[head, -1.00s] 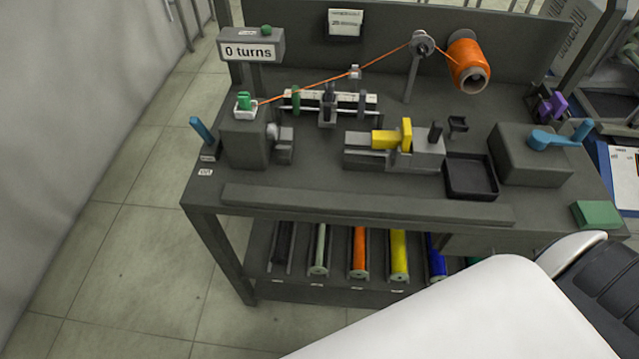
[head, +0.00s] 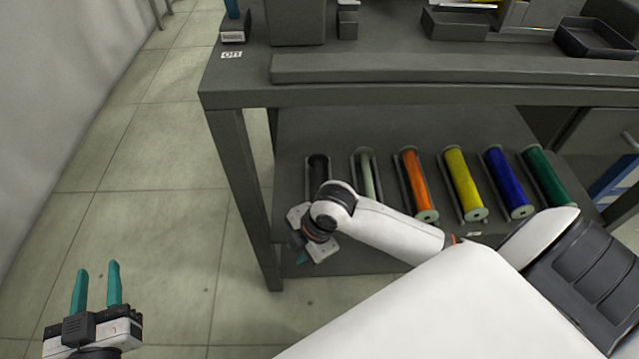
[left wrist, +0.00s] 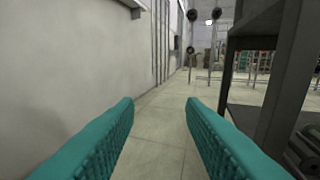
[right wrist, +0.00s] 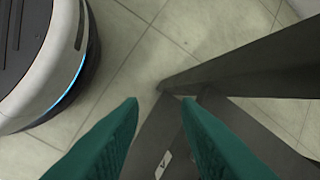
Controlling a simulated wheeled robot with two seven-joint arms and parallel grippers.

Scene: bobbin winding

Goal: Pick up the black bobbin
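The black bobbin (head: 319,168) lies in the leftmost cradle on the lower shelf in the head view; my right forearm covers its near end. My right gripper (head: 302,259) is just in front of it, pointing down at the shelf's front edge, with only a bit of teal finger showing. In the right wrist view its fingers (right wrist: 160,105) are apart and empty, and the bobbin is not seen. My left gripper (head: 97,285) is open and empty at the lower left, over the floor. Its spread fingers also show in the left wrist view (left wrist: 160,105).
Pale grey (head: 368,172), orange (head: 412,178), yellow (head: 462,180), blue (head: 506,178) and green (head: 546,175) bobbins lie right of the black one. The bench top (head: 450,70) overhangs the shelf (head: 300,125). A bench leg (head: 245,190) stands left of my right gripper.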

